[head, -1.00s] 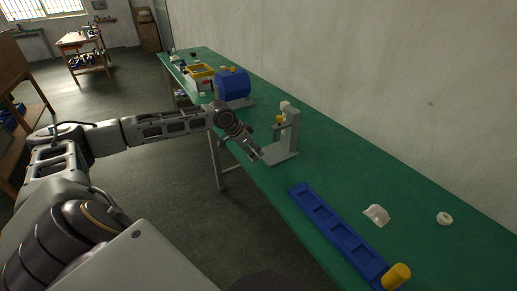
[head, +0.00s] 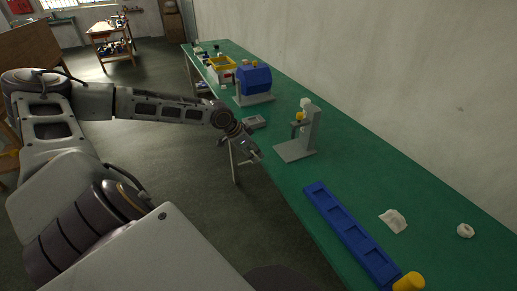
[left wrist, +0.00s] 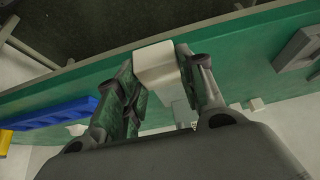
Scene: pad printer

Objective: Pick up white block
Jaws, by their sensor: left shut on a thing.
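The white block (left wrist: 155,64) sits between the fingertips of my left gripper (left wrist: 158,60) in the left wrist view. The gripper is shut on it, with one finger on each side. In the head view my left gripper (head: 252,154) is at the near edge of the green table, left of the grey pad printer stand (head: 311,132). The block is too small to make out clearly there. My right gripper is out of view.
On the green table (head: 350,170) are a blue slotted tray (head: 346,231), a yellow cylinder (head: 409,282), a curved white piece (head: 393,220) and a white ring (head: 465,230). A blue drum-shaped machine (head: 254,79), a small grey box (head: 255,121) and a yellow bin (head: 221,68) stand farther back.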

